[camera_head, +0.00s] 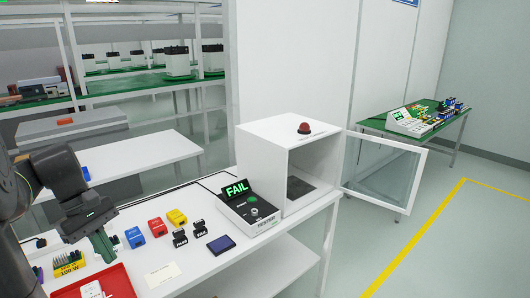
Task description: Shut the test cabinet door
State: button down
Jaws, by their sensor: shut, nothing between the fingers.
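The test cabinet (265,150) is a white box on the right end of the white bench, with a red dome on top. Its door (384,168), a clear pane in a white frame, stands wide open, swung out to the right past the bench edge. The cabinet's inside shows a dark plate on its floor and otherwise looks empty. My gripper (107,247) is shut and empty at the left, low over the bench near the red tray, well apart from the cabinet and door.
A tester reading FAIL (247,207) stands left of the cabinet. Blue, red, yellow and black small parts, a dark blue block (221,243), a pale card (162,274) and a red tray (117,282) lie on the bench. A green table (372,124) stands behind the door. The floor at right is clear.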

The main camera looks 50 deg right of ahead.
aim_at(424, 151)
jog(key=z, duration=1.7)
jog(key=i+l+z, duration=0.2)
jog(key=z, duration=0.2)
jog(key=i+l+z, duration=0.1)
jog(key=z, duration=0.3)
jog(key=i+z, duration=0.3)
jog(key=z, duration=0.15)
jog(key=i+l+u, duration=0.1)
jog(key=i, duration=1.6)
jog(key=i+u, duration=0.25)
jog(key=i+l+u, duration=0.15)
jog(key=u, duration=0.15)
